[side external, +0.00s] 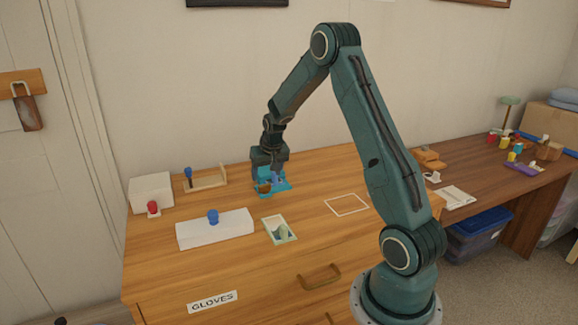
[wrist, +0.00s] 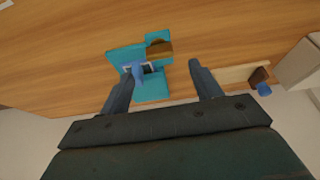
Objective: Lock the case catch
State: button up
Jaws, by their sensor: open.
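A teal fixture (side external: 283,186) stands on the wooden dresser top below my gripper (side external: 268,172). In the wrist view the teal fixture (wrist: 152,91) carries a small blue lever (wrist: 138,72) and a brown block (wrist: 159,49). It looks like the case with its catch, but I cannot tell whether the catch is locked. My gripper (wrist: 163,72) is open, one finger to each side of the fixture's middle, with the blue lever near the left finger. Nothing shows held. I cannot tell if a finger touches the lever. In the side view the gripper hides part of the fixture.
A wooden stand with a blue knob (side external: 188,174) and a white block with a red knob (side external: 153,208) are at left. A long white box (side external: 214,230) with a blue knob and a picture card (side external: 279,230) lie in front. A white outlined square (side external: 346,204) is empty.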

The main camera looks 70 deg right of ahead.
jog(key=v, duration=0.8)
jog(key=shift+a, duration=0.1)
jog(key=s+a+r+n, duration=0.1)
jog(key=s+a+r, duration=0.1)
jog(key=a+r, duration=0.3)
jog(key=s+a+r+n+t+y, duration=0.1)
jog(key=s+a+r+n, duration=0.15)
jog(key=a, duration=0.45)
jog(key=s+a+r+n, duration=0.1)
jog(key=s+a+r, duration=0.25)
jog(key=a, duration=0.25)
jog(key=s+a+r+n+t+y, duration=0.1)
jog(key=s+a+n, duration=0.3)
jog(key=s+a, duration=0.7)
jog(key=shift+s+a+y, duration=0.4)
jog(key=shift+s+y, duration=0.1)
jog(key=shift+s, duration=1.3)
